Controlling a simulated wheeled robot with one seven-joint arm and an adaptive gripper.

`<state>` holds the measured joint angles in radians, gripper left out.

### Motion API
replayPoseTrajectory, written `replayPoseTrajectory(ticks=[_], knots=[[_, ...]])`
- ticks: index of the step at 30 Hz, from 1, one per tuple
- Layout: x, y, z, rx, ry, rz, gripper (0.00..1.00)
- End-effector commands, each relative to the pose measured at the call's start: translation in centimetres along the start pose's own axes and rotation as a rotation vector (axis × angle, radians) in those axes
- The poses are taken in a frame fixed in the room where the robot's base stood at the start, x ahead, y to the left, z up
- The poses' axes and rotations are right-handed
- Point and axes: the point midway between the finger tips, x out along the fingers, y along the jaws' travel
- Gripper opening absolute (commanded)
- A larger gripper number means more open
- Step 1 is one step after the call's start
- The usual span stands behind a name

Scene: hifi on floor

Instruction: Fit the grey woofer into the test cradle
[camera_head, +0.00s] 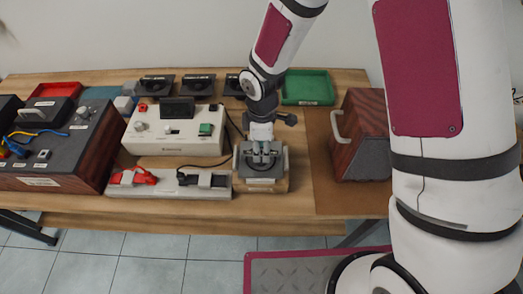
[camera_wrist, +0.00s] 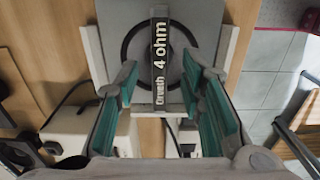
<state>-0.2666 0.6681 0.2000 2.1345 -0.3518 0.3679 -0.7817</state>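The grey woofer (camera_wrist: 205,22) has a square plate, a dark round cone and a raised bar labelled "4 ohm". It lies on the test cradle (camera_wrist: 232,45), whose pale rim shows around it in the wrist view. I cannot tell whether the woofer is fully seated.
A white tester box (camera_head: 180,145) and a strip with red and black clips (camera_head: 170,190) stand left of the cradle. Dark speakers (camera_head: 198,84) and a green tray (camera_head: 307,88) lie behind. A wooden cabinet with a handle (camera_head: 362,140) stands right, with bare table between.

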Motion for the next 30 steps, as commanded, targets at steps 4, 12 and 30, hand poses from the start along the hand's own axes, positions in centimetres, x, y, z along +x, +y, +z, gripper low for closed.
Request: replayPoseTrajectory(ticks=[4, 12, 30], knots=[[-3.3, 0.2, 0.0, 0.001, 0.003, 0.006, 0.36], [-8.1, 0.1, 0.0, 0.001, 0.002, 0.004, 0.36], [-9.9, 0.0, 0.0, 0.0, 0.001, 0.001, 0.36]])
